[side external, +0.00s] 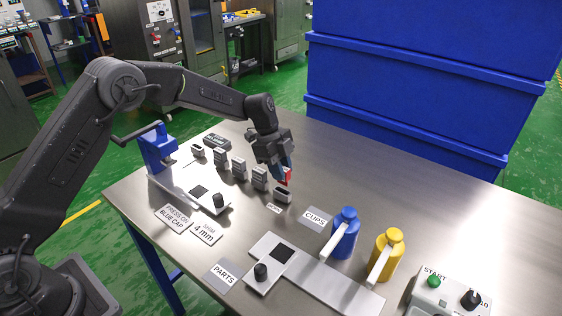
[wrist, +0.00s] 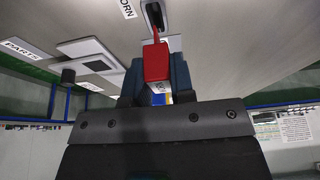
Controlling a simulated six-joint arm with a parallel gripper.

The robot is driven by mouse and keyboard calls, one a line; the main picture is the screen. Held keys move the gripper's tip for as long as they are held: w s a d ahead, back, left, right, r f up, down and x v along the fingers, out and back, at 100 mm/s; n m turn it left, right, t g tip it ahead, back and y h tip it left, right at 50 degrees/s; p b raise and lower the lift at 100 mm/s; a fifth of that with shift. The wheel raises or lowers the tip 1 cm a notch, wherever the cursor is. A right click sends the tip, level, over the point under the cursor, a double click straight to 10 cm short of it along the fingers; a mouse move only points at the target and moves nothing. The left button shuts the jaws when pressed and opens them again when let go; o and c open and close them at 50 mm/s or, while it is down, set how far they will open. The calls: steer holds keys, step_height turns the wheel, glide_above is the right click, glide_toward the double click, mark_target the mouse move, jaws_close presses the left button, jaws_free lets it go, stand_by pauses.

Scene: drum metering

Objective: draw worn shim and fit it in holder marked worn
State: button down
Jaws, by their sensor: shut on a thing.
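My gripper (side external: 281,168) is shut on a red piece (side external: 287,176), taken to be the worn shim. In the wrist view the red piece (wrist: 156,62) sits between my fingertips, with a narrow red part reaching toward a dark slot. That slot is in the small grey holder (side external: 283,195), whose rim also shows in the wrist view (wrist: 174,17). A label (wrist: 127,8) beside it reads "ORN", its first letter cut off. The red piece is over the holder; I cannot tell whether its tip is inside the slot.
Several grey blocks (side external: 239,168) stand in a row left of the holder. A blue crank device (side external: 156,147) is at the table's left. A blue bottle (side external: 344,232) and a yellow bottle (side external: 386,256) stand at right. A START control box (side external: 445,297) is at front right. The back right table is clear.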

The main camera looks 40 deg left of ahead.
steer(key=shift+f, duration=0.6)
steer(key=shift+f, duration=1.65)
stand_by(0.9)
steer(key=c, duration=0.9)
jaws_free()
steer(key=shift+r, duration=0.1)
steer(key=v, duration=1.3)
steer(key=shift+a+r, duration=0.2)
steer(key=shift+r, duration=0.1)
